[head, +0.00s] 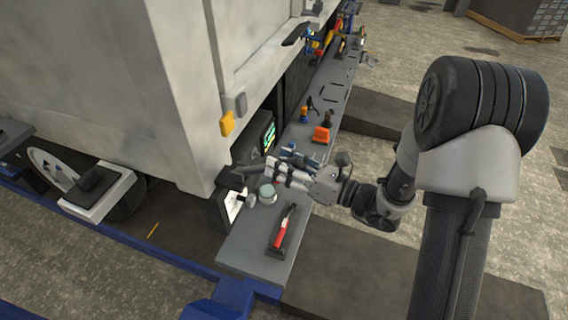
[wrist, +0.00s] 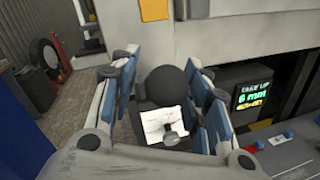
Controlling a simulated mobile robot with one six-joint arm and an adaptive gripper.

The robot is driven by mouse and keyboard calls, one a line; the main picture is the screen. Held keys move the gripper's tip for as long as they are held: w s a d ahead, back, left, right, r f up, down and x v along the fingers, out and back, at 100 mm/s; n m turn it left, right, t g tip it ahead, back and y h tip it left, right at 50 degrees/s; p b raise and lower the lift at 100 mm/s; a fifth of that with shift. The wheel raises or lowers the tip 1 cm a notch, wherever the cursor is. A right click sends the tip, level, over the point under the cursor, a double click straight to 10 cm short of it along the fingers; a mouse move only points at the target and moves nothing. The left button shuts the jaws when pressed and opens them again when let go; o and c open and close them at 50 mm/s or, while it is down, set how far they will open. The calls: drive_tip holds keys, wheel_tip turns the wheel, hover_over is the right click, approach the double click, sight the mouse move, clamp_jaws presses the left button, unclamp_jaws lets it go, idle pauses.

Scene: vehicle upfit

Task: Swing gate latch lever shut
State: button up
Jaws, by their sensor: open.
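My gripper (head: 272,166) is open beside the lower corner of the truck body, above the near end of the grey side shelf. In the wrist view my gripper (wrist: 165,84) has its blue-padded fingers apart, with a dark rounded knob (wrist: 168,84) showing between them. The knob looks like the end of the latch lever, but its arm and pivot are hidden. In the head view a dark part (head: 243,169) sits at the fingertips by the truck corner. I cannot tell whether the fingers touch it.
A white label plate (head: 234,204) is below the corner; a small knob (wrist: 171,136) stands before it. A jar (head: 267,192) and red-handled tool (head: 282,230) are on the shelf (head: 240,250). A lit display (head: 269,136) and orange item (head: 321,134) lie farther along.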

drive_tip(key=shift+c, duration=0.2)
clamp_jaws()
idle(0.3)
